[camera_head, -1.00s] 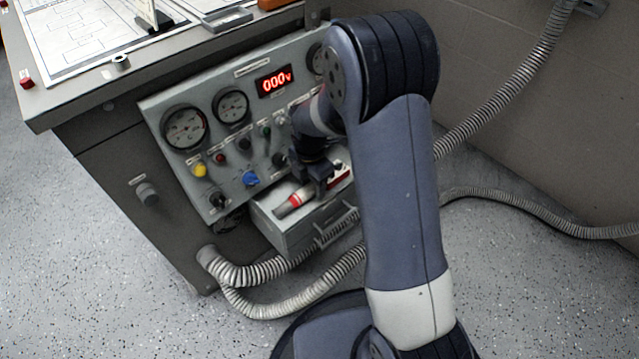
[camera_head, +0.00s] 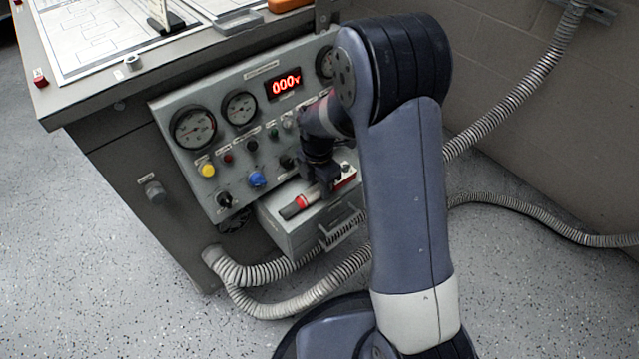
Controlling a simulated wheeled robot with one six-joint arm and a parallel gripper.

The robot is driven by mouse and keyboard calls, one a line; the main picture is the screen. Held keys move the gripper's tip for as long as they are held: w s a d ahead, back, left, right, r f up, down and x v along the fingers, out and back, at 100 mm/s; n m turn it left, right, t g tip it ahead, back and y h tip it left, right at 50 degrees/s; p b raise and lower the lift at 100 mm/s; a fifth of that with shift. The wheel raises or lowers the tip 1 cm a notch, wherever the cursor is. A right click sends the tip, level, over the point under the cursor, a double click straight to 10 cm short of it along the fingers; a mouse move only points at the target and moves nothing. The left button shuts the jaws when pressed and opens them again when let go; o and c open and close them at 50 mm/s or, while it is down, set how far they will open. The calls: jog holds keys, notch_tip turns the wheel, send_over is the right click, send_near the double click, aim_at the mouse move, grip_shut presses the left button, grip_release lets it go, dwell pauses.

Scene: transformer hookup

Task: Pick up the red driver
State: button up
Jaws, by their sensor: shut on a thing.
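The red driver (camera_head: 301,205) has a red and pale handle with a dark end. It lies slanted over the open grey drawer (camera_head: 290,236) at the front of the console. My gripper (camera_head: 325,188) points down at the driver's right part and is shut on it. The fingers hide that part of the driver. I cannot tell whether the driver is clear of the drawer.
Another red and white item (camera_head: 346,176) shows in the drawer, right of my gripper. The console panel (camera_head: 222,172) with gauges, knobs and a red 000 display stands close behind. Ribbed hoses (camera_head: 290,305) run below the drawer. Open floor lies left.

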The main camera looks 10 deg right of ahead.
jog(key=r+p, duration=0.1)
jog(key=r, duration=0.2)
jog(key=r+p, duration=0.2)
jog(key=r, duration=0.2)
jog(key=shift+s+d, duration=0.15)
jog(key=shift+s, duration=0.05)
jog(key=s+d+p, duration=0.1)
jog(key=s+d, duration=0.4)
jog(key=s, duration=0.3)
jog(key=s+d+p, duration=0.1)
jog(key=s+d, duration=0.4)
jog(key=s, duration=0.3)
jog(key=shift+d+f, duration=0.25)
jog(key=shift+d, duration=0.1)
jog(key=o, duration=0.6)
jog(key=shift+w, duration=0.1)
grip_shut()
